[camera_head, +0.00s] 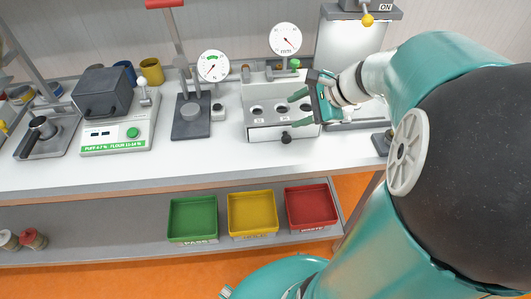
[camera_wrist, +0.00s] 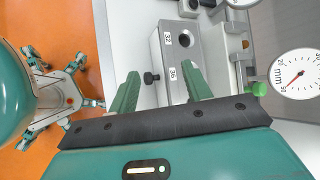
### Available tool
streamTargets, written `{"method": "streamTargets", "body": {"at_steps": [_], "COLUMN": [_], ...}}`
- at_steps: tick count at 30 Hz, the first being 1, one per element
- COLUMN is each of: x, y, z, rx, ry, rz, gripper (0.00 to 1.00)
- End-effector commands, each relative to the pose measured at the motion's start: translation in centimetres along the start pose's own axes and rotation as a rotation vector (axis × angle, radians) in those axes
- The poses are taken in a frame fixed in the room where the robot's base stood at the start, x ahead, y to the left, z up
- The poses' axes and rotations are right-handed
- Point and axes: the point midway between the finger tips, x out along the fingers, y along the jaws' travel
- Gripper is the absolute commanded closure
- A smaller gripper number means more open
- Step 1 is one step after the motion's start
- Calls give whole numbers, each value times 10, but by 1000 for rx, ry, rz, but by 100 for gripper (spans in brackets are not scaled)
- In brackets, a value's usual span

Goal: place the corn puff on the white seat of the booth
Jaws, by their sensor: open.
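I cannot make out a corn puff in either view. My gripper (camera_head: 292,110) is open over the right part of a white block with round holes (camera_head: 262,132). The right finger covers part of the block's top there. The booth (camera_head: 347,42), with a white back panel and a grey top marked ON, stands at the right. My arm hides much of its lower part, and I cannot clearly see its seat.
A dial gauge (camera_head: 285,39) stands behind the block, with another dial (camera_head: 213,66) to its left. Green (camera_head: 193,217), yellow (camera_head: 252,212) and red (camera_head: 311,206) trays sit on the lower shelf. The front counter strip is clear.

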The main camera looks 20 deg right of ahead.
Motion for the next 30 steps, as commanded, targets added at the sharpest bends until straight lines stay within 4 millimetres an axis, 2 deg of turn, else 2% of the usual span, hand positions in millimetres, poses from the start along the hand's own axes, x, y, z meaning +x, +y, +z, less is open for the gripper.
{"method": "streamTargets", "body": {"at_steps": [1,3,6,12,15,19,30], "x": [3,5,4,-9,-18,-24,-26], "y": [10,28,53,95,108,115,116], "z": [30,59,92,136,147,154,154], "rx": [-153,-361,-662,-1265,-1508,-1698,-1744], "ry": [13,40,80,179,233,283,298], "rz": [55,129,225,374,420,456,468], "gripper": [51,51,51,51,51,51,51]}}
